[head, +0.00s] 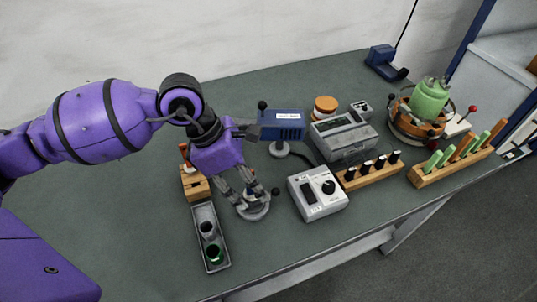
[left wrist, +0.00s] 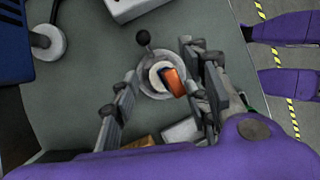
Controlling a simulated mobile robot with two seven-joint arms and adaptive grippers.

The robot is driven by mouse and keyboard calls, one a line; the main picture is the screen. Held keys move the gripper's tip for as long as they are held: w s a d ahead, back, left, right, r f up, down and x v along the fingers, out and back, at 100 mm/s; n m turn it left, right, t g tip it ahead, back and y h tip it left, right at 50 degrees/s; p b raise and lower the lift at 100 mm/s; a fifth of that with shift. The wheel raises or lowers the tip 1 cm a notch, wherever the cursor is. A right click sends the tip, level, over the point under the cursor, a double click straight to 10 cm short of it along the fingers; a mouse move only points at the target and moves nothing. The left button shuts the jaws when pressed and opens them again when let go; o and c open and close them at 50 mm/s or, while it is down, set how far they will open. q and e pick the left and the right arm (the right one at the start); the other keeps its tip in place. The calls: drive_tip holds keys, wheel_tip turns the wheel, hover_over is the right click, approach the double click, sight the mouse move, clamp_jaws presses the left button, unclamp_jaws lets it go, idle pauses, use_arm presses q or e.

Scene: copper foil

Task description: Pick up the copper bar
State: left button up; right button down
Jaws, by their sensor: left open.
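The copper bar (left wrist: 176,78) is a small orange-brown block, seen in the left wrist view. It lies tilted on a round grey fixture (left wrist: 153,92) with a black-knobbed lever. My left gripper (left wrist: 159,62) is open, its fingers on either side of the fixture in that view, with the bar nearer the right finger. I cannot tell whether that finger touches the bar. In the head view my left gripper (head: 252,196) points down over the fixture (head: 257,211), and the bar is hidden. My right gripper is not in view.
A grey tray (head: 223,257) with two small cups and a wooden block (head: 194,184) stand left of the fixture. A grey meter box (head: 317,192) stands to its right, and a blue instrument (head: 282,124) behind. Wooden racks (head: 450,170) are farther right. The front left table (head: 165,250) is clear.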

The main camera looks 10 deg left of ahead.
use_arm(q)
drive_tip(key=shift+c, duration=0.8)
drive_tip(key=c, duration=0.8)
clamp_jaws()
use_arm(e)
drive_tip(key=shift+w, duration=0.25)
use_arm(q)
drive_tip(key=shift+r, duration=0.1)
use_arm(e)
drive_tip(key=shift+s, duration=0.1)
